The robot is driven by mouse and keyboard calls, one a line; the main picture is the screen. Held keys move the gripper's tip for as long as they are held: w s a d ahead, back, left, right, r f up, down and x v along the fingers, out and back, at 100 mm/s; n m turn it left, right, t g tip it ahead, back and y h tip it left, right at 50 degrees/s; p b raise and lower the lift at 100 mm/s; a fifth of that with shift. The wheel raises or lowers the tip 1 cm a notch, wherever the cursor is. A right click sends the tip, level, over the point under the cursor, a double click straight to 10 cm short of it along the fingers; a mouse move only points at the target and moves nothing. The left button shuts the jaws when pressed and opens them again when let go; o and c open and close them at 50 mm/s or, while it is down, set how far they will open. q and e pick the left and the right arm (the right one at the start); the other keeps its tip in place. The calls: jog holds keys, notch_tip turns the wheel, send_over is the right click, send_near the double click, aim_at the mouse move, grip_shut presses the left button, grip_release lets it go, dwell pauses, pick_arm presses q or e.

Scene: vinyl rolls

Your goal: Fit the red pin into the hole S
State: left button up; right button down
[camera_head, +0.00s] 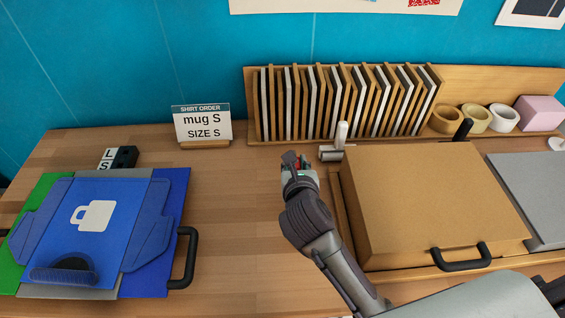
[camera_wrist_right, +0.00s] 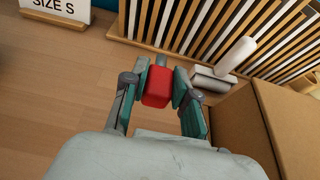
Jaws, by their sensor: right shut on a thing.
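My right gripper (camera_head: 298,163) is shut on the red pin (camera_wrist_right: 157,87) and holds it over the middle of the table. In the wrist view the pin is a red block between the two finger pads; in the head view only a little red shows. A small black block (camera_head: 124,157) with a white label (camera_head: 107,159) marked L and S sits at the back left of the table, behind the blue board. The gripper is well to its right. The hole S itself is too small to make out. My left gripper is not in view.
A blue folding board (camera_head: 133,205) with a mug print and black handle lies at left. The middle table is clear.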

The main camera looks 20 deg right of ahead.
send_over(275, 172)
notch_tip(275, 172, down, 5)
jog(key=shift+f, duration=0.2)
jog(key=shift+f+p, duration=0.3)
jog(key=shift+f, duration=1.7)
jog(key=shift+f, duration=0.1)
jog(key=c, duration=0.9)
grip_release()
jog(key=shift+r, duration=0.25)
jog(key=b+v, duration=0.1)
jog(key=v, duration=1.1)
jog(key=shift+f, duration=0.1)
